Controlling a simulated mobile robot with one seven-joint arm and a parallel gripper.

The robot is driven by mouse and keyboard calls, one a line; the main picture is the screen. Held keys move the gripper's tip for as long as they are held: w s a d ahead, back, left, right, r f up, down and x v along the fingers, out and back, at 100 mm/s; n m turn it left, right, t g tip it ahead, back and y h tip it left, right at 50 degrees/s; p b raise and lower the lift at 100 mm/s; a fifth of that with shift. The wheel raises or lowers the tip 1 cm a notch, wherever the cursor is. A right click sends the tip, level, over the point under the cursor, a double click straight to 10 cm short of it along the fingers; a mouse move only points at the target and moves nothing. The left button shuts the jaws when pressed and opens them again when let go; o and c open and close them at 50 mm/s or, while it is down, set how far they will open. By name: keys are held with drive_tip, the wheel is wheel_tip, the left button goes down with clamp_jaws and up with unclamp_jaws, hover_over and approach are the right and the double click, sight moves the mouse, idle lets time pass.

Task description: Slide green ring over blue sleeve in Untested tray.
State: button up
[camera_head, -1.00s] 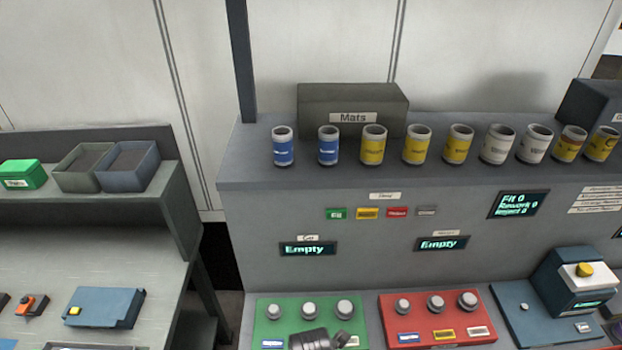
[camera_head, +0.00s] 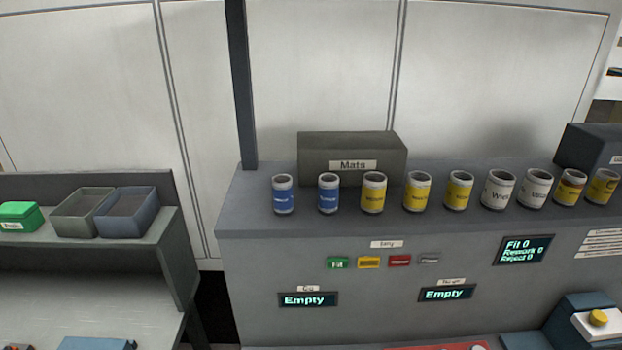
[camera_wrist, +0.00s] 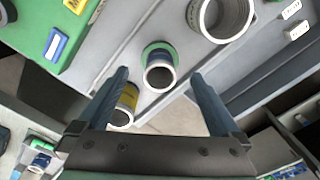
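In the wrist view, my gripper (camera_wrist: 160,78) is open, its two blue-grey fingers wide apart. No Untested label is readable. My gripper does not show in the head view.
A larger pale cylinder (camera_wrist: 222,15) stands beyond the right finger. A green board (camera_wrist: 45,25) lies upper left in the wrist view. In the head view, blue, yellow and white cans (camera_head: 373,193) line a shelf before the Mats box (camera_head: 352,150). Two displays read Empty (camera_head: 307,300).

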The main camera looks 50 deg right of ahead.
wheel_tip(320, 180, up, 13)
drive_tip(key=shift+b, duration=0.4)
idle(0.7)
drive_tip(key=w+r+m+t+h+b, duration=0.35)
drive_tip(key=w+r+t, duration=0.35)
drive_tip(key=w+r, duration=0.7)
drive_tip(key=w+a+r+m+t+b, duration=0.1)
drive_tip(key=w+a+r+m+t, duration=0.25)
drive_tip(key=r, duration=0.35)
drive_tip(key=w+a+r+m+t, duration=0.25)
drive_tip(key=w+r+t, duration=0.2)
drive_tip(key=r, duration=0.35)
drive_tip(key=s+a+r+m+t+y+b, duration=0.1)
drive_tip(key=s+a+r+t, duration=0.3)
drive_tip(key=r, duration=0.4)
drive_tip(key=s+a+r+m+t+y+b, duration=0.1)
drive_tip(key=s+a+r+m+t, duration=0.2)
drive_tip(key=a+r, duration=0.3)
drive_tip(key=s+a+r+m+t+y+b, duration=0.1)
drive_tip(key=s+a+r+t, duration=0.4)
drive_tip(key=r, duration=0.7)
drive_tip(key=shift+m, duration=0.55)
